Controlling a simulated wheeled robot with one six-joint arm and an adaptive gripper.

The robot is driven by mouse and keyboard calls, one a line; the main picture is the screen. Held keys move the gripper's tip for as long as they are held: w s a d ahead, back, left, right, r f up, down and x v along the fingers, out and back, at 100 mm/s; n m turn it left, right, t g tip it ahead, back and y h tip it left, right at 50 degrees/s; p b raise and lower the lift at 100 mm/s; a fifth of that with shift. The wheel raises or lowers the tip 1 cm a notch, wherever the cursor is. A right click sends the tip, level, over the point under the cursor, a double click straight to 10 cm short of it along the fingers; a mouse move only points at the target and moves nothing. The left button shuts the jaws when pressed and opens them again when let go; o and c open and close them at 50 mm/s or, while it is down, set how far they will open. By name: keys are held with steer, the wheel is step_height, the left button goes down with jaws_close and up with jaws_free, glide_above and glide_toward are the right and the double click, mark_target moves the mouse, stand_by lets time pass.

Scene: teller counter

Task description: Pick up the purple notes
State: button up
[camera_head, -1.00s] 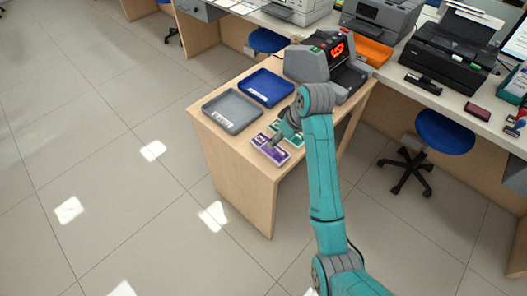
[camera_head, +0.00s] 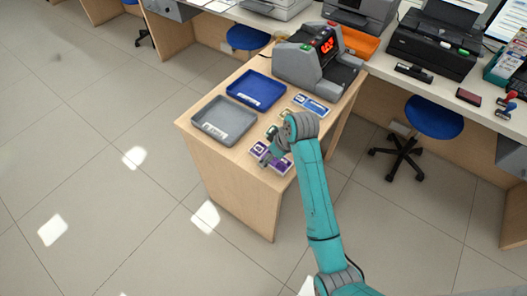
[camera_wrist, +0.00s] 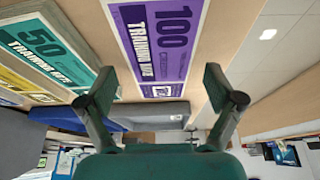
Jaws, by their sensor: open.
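The purple notes (camera_head: 282,166) lie flat on the wooden table near its front edge, partly hidden by my gripper in the head view. In the wrist view the purple notes (camera_wrist: 160,35) show a large "100" and "TRAINING NOTE", lying beyond the fingertips and roughly between them. My gripper (camera_wrist: 157,78) is open and empty, with its two fingers spread wide. In the head view my gripper (camera_head: 267,160) is over the purple notes. I cannot tell how high it is above them.
Green "50" notes (camera_wrist: 45,45) lie beside the purple ones, with yellow notes (camera_wrist: 15,82) past them. Blue notes (camera_head: 311,104) lie near the grey counting machine (camera_head: 300,68). A grey tray (camera_head: 205,128) and a blue tray (camera_head: 240,95) stand on the table's left side.

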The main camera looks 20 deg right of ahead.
steer(key=shift+w+f, duration=0.1)
steer(key=shift+f, duration=0.1)
steer(key=shift+a, duration=0.1)
steer(key=c, duration=1.3)
